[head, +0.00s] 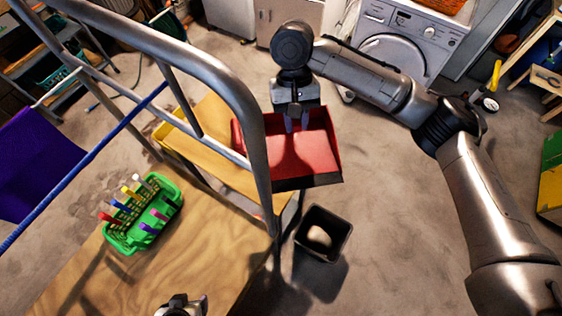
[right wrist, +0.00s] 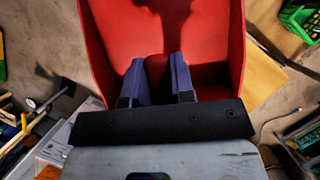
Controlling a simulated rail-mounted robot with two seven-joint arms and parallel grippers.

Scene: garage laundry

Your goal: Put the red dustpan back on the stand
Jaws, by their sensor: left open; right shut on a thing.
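The red dustpan (head: 300,150) hangs in the air in the middle of the head view, beyond the metal rail. My right gripper (head: 296,120) is shut on it from above. In the right wrist view the two fingers (right wrist: 158,80) close on a red grip inside the dustpan (right wrist: 115,40). My left gripper (head: 182,305) is open at the bottom edge of the head view, mostly cut off. A yellow-tan panel (head: 213,125) lies left of the dustpan, partly behind the rail. I cannot tell whether it is the stand.
A metal tube rail (head: 235,85) crosses close to the dustpan's left side. A wooden deck (head: 205,240) holds a green basket (head: 125,240) of colored markers. A black bin (head: 323,233) stands below the dustpan. The concrete floor to the right (head: 400,210) is clear.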

